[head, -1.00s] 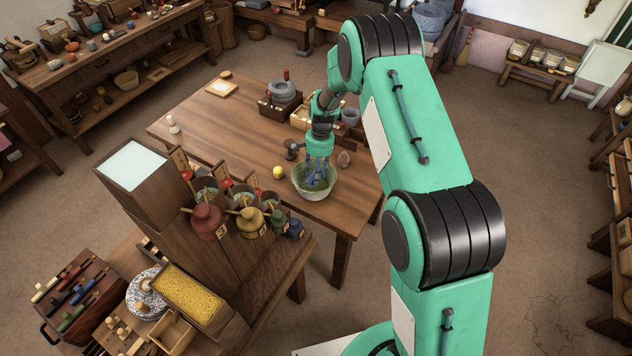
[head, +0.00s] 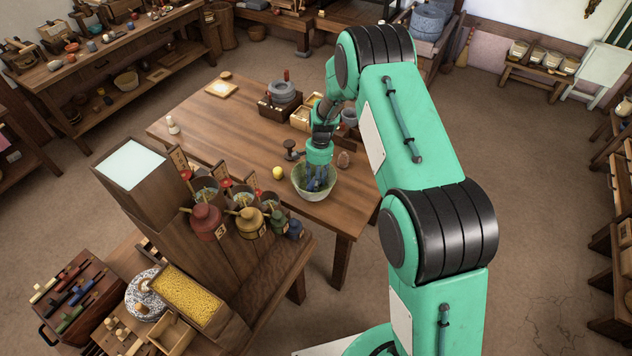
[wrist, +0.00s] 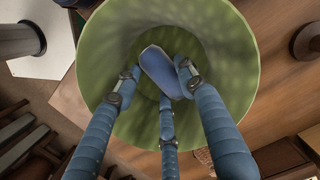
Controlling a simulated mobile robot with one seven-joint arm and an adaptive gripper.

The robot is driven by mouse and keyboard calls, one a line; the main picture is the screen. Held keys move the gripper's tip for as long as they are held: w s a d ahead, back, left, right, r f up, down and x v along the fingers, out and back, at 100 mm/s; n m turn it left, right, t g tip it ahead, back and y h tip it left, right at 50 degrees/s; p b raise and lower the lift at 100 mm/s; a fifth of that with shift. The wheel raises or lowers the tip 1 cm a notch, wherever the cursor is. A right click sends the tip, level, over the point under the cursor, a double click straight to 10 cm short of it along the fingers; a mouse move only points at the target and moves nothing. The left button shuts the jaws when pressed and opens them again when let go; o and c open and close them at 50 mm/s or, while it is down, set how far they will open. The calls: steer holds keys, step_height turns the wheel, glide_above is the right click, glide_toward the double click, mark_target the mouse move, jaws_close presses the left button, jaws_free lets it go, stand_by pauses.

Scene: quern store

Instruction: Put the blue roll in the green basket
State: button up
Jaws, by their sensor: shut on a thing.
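The green basket (head: 302,190) stands near the front edge of the wooden table in the head view. In the wrist view the basket (wrist: 225,30) fills the middle, seen from above into its open mouth. The blue roll (wrist: 158,68) is between my fingers, over or within the basket's mouth. My gripper (wrist: 157,85) is shut on the roll, with fingers on its sides. In the head view my gripper (head: 318,182) reaches down into the basket, and the roll cannot be told apart from the fingers there.
A yellow ball (head: 278,173) lies just left of the basket. A dark stand (head: 290,150) is behind it, and a brown egg-shaped thing (head: 343,159) is to its right. A stone quern (head: 281,92) stands farther back.

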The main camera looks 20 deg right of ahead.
steer(key=shift+f, duration=0.15)
steer(key=o, duration=1)
steer(key=shift+c, duration=0.2)
step_height(320, 180, up, 12)
steer(key=w+d+p, duration=0.1)
steer(key=shift+d+p, duration=0.15)
steer(key=shift+p, duration=0.2)
steer(key=shift+w, duration=0.1)
